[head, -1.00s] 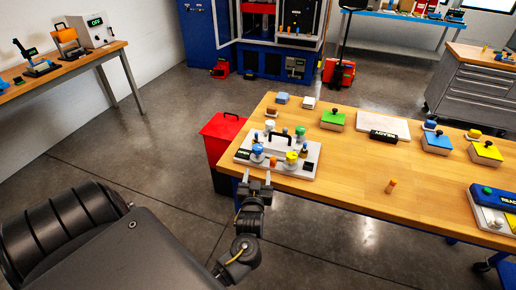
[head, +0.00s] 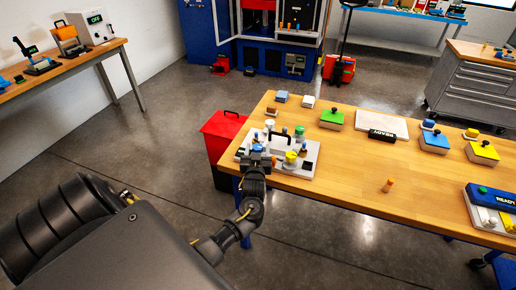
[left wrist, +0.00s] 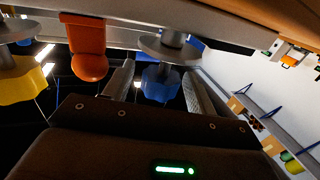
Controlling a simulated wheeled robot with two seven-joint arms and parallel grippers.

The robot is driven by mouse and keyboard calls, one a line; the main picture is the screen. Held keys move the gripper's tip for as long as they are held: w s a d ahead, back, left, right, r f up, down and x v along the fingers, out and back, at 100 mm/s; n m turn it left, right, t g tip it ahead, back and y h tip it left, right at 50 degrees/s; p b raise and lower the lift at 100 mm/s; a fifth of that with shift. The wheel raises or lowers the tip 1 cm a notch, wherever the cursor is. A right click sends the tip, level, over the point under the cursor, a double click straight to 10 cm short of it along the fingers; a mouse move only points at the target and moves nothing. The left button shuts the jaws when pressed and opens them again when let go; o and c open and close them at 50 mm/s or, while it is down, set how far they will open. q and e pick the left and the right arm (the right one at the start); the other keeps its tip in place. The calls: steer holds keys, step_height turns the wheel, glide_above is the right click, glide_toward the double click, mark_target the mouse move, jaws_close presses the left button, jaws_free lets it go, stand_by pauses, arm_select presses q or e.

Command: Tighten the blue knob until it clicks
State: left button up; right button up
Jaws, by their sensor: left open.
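The blue knob (head: 258,148) sits at the front left of a pale fixture plate (head: 308,166) on the wooden table. In the left wrist view the blue knob (left wrist: 160,84) hangs from a grey round collar. My left gripper (head: 260,159) is at the plate's front left edge, right at the knob. Whether a finger touches the knob is hard to tell. My right gripper is not in view.
A yellow knob (left wrist: 20,84) and an orange peg (left wrist: 88,48) stand close to the left gripper. The plate also carries a black handle (head: 281,138). A red bin (head: 224,128) stands at the table's left end. The table front is clear around a loose orange peg (head: 388,185).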

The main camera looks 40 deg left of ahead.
arm_select(q)
steer(key=shift+w+a, duration=0.15)
steer(key=shift+w, duration=0.05)
steer(key=c, duration=1)
